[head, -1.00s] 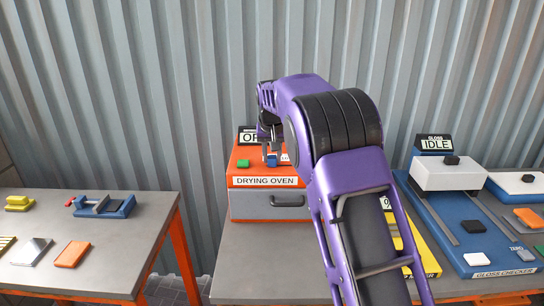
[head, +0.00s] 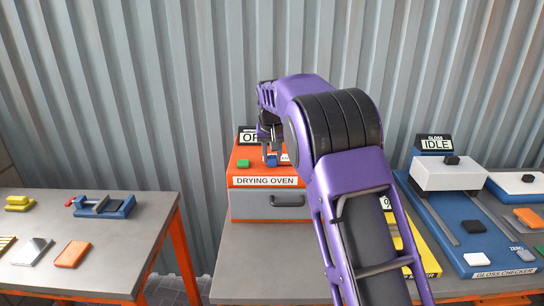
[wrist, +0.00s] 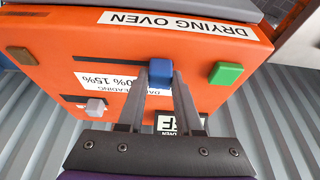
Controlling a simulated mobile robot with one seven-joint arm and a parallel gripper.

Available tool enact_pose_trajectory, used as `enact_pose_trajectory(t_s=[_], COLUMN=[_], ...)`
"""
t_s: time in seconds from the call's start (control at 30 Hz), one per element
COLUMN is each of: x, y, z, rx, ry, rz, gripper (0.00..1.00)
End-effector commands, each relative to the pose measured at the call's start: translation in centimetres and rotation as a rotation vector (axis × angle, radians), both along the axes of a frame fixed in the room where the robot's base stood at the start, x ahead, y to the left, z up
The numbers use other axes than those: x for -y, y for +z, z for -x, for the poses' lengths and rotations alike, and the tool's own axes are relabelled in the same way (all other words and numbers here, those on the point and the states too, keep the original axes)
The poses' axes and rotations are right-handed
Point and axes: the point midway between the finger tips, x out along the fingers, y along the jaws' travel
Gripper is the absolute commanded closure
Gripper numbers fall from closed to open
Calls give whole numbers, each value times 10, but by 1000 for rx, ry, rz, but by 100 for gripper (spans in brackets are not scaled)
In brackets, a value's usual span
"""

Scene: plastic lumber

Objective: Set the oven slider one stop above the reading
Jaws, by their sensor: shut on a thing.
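The orange-topped drying oven (head: 243,181) stands at the back left of the middle bench, with a grey front and handle. My gripper (wrist: 161,76) points down onto the oven top and is shut on a blue knob (wrist: 161,69). The blue knob also shows low under the gripper in the head view (head: 271,160). In the wrist view a white scale label (wrist: 112,82) reads upside down, with "15%" legible and part hidden by a finger. A display (head: 248,138), partly hidden by my arm, shows "OF".
A green button (wrist: 226,73), a brown knob (wrist: 20,56) and a pale knob (wrist: 96,107) sit on the oven top. The gloss checker (head: 470,225), its display reading IDLE, is at right. A left bench (head: 140,215) holds a blue vise (head: 115,207).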

Motion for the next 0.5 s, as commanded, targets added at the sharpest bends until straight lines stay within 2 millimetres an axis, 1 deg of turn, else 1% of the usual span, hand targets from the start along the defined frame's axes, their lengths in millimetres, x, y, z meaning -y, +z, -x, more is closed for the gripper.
enact_pose_trajectory(t_s=[0.07,0.17,0.4,0.5], x=[1,14,74,92], y=[0,0,1,1], z=[0,0,0,0], rx=[0,-1,-2,-1], ry=[-1,-4,-6,-4], rz=[0,-1,0,-2], gripper=[100,100,100,100])
